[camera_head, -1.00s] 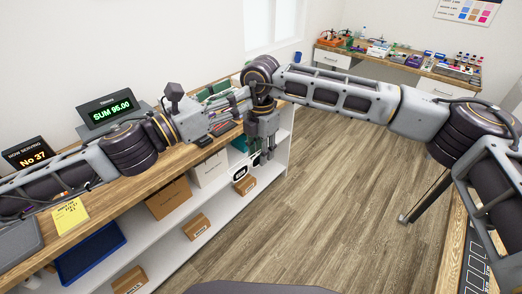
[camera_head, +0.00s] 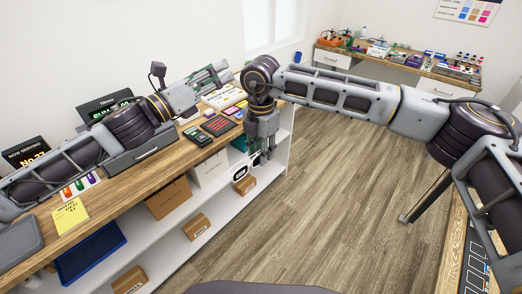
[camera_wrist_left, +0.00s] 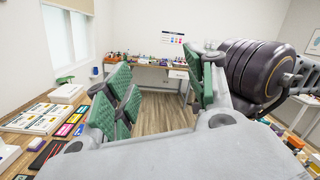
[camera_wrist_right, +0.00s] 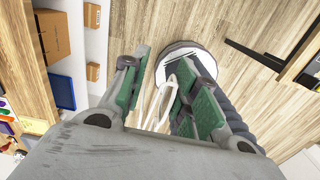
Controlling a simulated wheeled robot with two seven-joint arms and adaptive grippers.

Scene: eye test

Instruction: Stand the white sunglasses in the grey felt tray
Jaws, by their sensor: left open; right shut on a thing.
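The white sunglasses (camera_head: 240,172) hang in the head view at the fingertips of my right gripper (camera_head: 264,155), in front of the shelf unit's end. Dark lenses show in the white frame. In the right wrist view the white frame (camera_wrist_right: 149,98) lies between the green pads of my right gripper (camera_wrist_right: 163,80), which is shut on it. My left gripper (camera_head: 224,72) is open and empty above the back of the counter; its spread green pads show in the left wrist view (camera_wrist_left: 160,85). A flat grey thing (camera_head: 18,242) lies at the counter's left end; I cannot tell whether it is the felt tray.
The wooden counter (camera_head: 120,185) holds a yellow note (camera_head: 70,216), a grey drawer box (camera_head: 140,153) with a display, and several dark and coloured flat items. Cartons (camera_head: 168,198) and a blue tray (camera_head: 92,255) sit on shelves below.

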